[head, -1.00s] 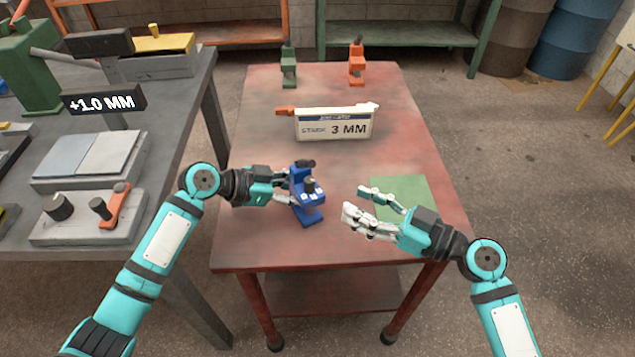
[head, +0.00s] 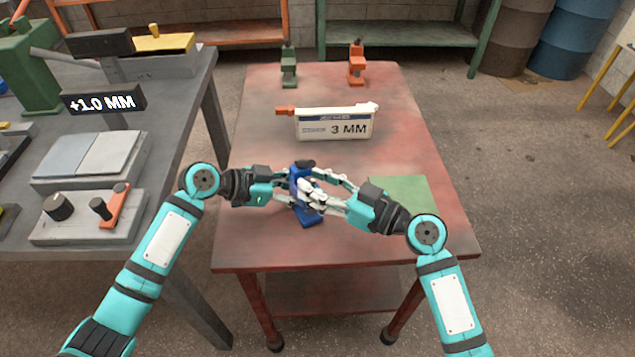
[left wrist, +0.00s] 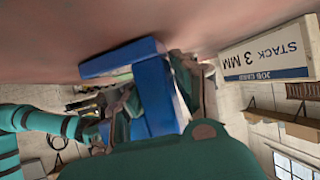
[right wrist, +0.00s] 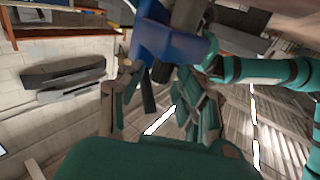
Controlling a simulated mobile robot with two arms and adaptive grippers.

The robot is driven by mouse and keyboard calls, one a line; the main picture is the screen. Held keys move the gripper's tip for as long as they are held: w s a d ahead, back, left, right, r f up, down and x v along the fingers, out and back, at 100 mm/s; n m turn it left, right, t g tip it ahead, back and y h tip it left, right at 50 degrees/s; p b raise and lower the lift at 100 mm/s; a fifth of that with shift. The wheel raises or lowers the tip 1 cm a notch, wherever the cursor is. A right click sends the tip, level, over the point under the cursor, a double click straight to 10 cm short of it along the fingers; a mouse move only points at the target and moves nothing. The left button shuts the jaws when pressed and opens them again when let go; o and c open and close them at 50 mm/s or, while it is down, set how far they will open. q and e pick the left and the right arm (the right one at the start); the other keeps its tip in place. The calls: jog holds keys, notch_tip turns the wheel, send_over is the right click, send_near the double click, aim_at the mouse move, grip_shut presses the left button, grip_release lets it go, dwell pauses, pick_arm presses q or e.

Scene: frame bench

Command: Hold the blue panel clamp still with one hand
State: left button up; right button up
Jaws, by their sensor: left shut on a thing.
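The blue panel clamp (head: 308,219) stands upright on the red table, partly hidden by both grippers. My left gripper (head: 288,190) is shut on it from the left side. My right gripper (head: 315,184) reaches in from the right, its fingers apart on either side of the clamp's upper part. In the right wrist view the blue clamp (right wrist: 168,45) lies at the far end between the spread fingers; I cannot tell whether they touch it. The left wrist view shows the blue clamp (left wrist: 155,95) close up.
A white "STACK 3 MM" block (head: 335,124) sits behind the clamp. A green clamp (head: 289,68) and an orange clamp (head: 357,66) stand at the table's back. A green mat (head: 405,192) lies to the right. A grey bench (head: 180,110) borders the left.

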grip_shut()
jog(key=shift+s+a+f+m+t+h, duration=0.1)
jog(key=shift+s+m+t+h, duration=0.05)
jog(key=shift+m+t+h, duration=0.8)
jog(key=shift+s+a+m+t+h, duration=0.1)
jog(key=shift+a+m+t+h, duration=0.05)
jog(key=shift+m+t+h, duration=0.95)
jog(key=shift+s+a+m+t+h, duration=0.15)
jog(key=shift+m+t+h, duration=0.5)
jog(key=shift+h, duration=0.7)
jog(key=shift+w+m+h, duration=0.1)
jog(key=shift+m+h, duration=0.2)
jog(key=shift+o, duration=1.4)
grip_release()
